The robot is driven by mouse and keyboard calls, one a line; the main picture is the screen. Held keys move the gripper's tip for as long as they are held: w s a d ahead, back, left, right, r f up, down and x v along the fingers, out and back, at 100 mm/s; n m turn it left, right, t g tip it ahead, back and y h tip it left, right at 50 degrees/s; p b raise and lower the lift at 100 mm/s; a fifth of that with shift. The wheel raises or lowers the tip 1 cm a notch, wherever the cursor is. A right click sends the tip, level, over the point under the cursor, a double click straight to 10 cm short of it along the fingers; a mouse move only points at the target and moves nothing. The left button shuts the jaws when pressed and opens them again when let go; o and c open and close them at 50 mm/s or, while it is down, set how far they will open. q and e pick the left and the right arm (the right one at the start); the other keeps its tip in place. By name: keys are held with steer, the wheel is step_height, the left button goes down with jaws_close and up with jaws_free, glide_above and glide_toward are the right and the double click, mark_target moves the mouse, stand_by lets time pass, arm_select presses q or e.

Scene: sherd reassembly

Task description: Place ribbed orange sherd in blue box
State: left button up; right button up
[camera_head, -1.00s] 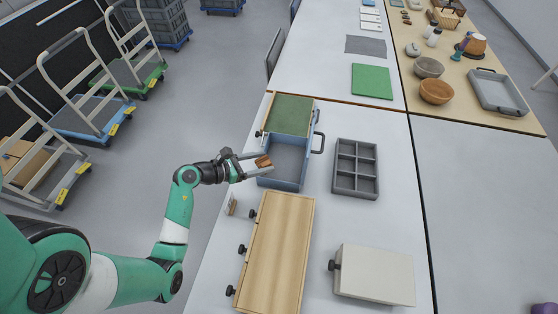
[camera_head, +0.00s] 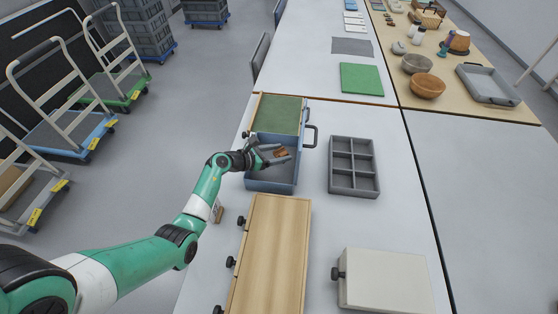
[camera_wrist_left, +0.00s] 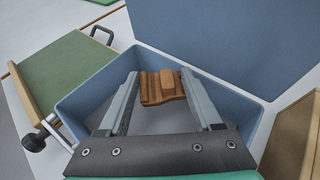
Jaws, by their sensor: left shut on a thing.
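The ribbed orange sherd (camera_wrist_left: 162,87) is a small brown-orange piece with raised ridges, held between the fingertips of my left gripper (camera_wrist_left: 165,90). In the head view the sherd (camera_head: 281,153) shows at the tip of my left gripper (camera_head: 280,155), over the blue box (camera_head: 272,187). The blue box (camera_wrist_left: 240,105) is open at the top, and its walls surround the sherd in the left wrist view. Its floor shows below the sherd; the exact height of the sherd above it is hard to tell. My right gripper is not in view.
A green-topped wooden box (camera_head: 278,113) adjoins the blue box at the back. A grey divided tray (camera_head: 354,167) stands to the right. A light wooden box (camera_head: 268,255) lies in front, and a white box (camera_head: 385,280) at front right. Bare table lies between them.

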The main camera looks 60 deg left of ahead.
mark_target(279, 168)
arm_select(q)
step_height(279, 168, down, 3)
steer(key=shift+r+b, duration=0.2)
steer(key=shift+b, duration=0.3)
steer(key=shift+s, duration=0.1)
steer(key=shift+f, duration=0.6)
steer(key=o, duration=1.4)
steer(key=shift+r, duration=0.1)
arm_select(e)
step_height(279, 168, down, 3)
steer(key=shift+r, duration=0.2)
